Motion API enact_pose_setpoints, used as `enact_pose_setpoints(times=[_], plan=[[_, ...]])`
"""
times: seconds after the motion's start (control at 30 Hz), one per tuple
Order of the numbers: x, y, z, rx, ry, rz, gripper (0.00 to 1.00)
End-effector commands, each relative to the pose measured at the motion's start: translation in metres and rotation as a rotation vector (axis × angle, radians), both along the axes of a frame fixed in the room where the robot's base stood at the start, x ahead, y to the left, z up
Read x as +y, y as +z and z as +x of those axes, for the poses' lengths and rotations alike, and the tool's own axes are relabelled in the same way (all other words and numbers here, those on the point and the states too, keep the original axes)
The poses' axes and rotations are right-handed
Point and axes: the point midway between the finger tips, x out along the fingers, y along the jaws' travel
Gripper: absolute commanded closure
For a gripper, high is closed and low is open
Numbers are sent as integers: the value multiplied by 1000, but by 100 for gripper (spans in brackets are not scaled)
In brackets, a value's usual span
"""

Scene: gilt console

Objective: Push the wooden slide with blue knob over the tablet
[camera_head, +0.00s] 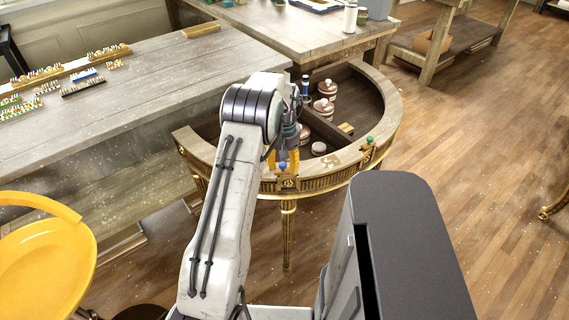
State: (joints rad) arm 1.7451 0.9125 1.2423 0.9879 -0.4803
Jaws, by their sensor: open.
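My gripper (288,160) is open, pointing down above the front rim of the half-round gilt console (385,90). The arm covers part of the console's left side and front. A small blue-topped upright piece (305,85) stands near the back of the open compartments; I cannot tell whether it is the slide's blue knob. A green knob (370,140) sits on the front right rim, beside a pale wooden patch (350,156). A yellow knob-like piece (282,168) is close to my gripper. I cannot clearly make out the wooden slide or the tablet.
Several round lidded jars (325,106) stand inside the console. A grey wooden table (140,90) with small racks lies left, another table (300,30) behind. A yellow chair (45,260) is front left. Wooden floor (490,130) is open to the right.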

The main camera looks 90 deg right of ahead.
Motion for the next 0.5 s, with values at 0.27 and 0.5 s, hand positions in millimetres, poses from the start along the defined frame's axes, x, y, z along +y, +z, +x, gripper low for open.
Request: enact_pose_setpoints(times=[0.27, 0.5], plan=[[-1, 33, 0, 1, 0, -6, 51], [-1, 75, -1, 1, 0, -4, 51]])
